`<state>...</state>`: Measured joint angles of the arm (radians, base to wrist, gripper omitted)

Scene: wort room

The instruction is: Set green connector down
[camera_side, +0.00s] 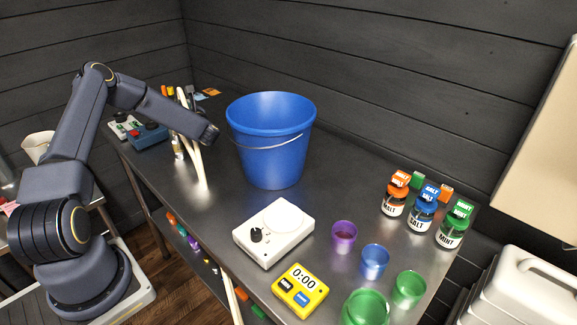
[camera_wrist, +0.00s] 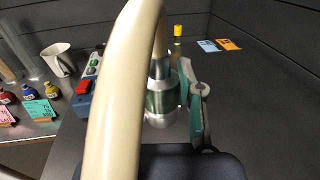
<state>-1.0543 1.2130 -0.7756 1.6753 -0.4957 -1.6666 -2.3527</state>
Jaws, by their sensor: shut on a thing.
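The green connector (camera_wrist: 160,100) is a silvery metal fitting with a greenish band, seen in the wrist view behind a thick beige hose (camera_wrist: 118,100). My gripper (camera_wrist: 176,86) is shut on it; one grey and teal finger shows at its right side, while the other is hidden. The hose crosses the left of the wrist view and covers part of the fitting. In the side view beige hose (camera_side: 197,160) hangs beneath my wrist, left of the blue bucket (camera_side: 262,150). The connector cannot be made out there, and my forearm hides the fingers.
A blue control box (camera_side: 148,136) stands at the back left. A white stirrer plate (camera_side: 273,233), a yellow timer (camera_side: 300,291), coloured cups (camera_side: 375,261) and labelled jars (camera_side: 422,213) fill the front and right. Bare steel table (camera_side: 215,200) lies left of the stirrer plate.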

